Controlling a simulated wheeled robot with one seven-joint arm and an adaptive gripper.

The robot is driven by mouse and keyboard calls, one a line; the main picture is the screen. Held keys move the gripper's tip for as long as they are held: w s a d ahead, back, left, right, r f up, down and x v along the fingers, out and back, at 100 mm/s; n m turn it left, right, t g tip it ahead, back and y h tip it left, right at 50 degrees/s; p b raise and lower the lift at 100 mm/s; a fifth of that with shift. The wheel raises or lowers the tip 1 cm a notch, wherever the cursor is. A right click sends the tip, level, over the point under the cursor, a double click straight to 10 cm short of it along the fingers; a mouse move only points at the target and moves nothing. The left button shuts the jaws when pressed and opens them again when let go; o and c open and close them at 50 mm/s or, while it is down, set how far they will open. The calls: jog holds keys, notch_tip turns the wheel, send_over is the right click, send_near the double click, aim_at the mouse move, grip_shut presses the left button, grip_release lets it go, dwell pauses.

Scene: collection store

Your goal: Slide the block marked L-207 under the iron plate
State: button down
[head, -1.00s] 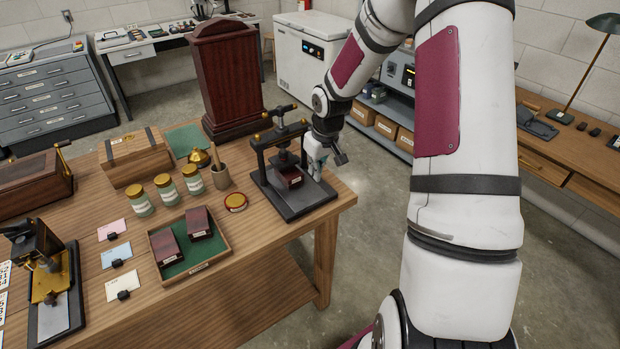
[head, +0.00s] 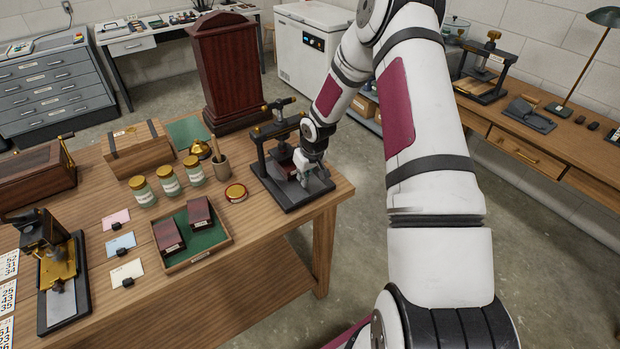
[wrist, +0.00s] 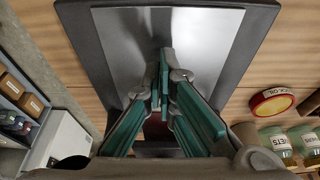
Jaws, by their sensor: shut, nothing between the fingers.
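The black iron press (head: 262,172) stands at the right end of the wooden table. Its iron plate (head: 284,153) hangs below the screw. A dark red block (head: 284,168) is at the plate, mostly hidden by my gripper; I cannot read its label or tell how far under it sits. My gripper (head: 304,184) is over the front of the press's base, with its fingers together and empty. In the wrist view the teal fingers (wrist: 162,95) are shut above the pale bed plate (wrist: 205,45), and a little dark red shows behind them.
A green-lined tray (head: 228,238) holds two dark red blocks (head: 200,211) with white labels. A round red-and-gold tin (head: 236,192), a mortar (head: 220,166) and several jars (head: 169,181) stand left of the press. A tall wooden case (head: 224,70) stands behind.

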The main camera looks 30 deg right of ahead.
aim_at(296, 169)
jog(key=shift+w, duration=0.7)
jog(key=w+b, duration=0.2)
jog(key=w, duration=0.1)
jog(key=shift+w+a, duration=0.1)
jog(key=shift+w, duration=0.25)
jog(key=shift+s, duration=0.1)
jog(key=shift+s, duration=0.1)
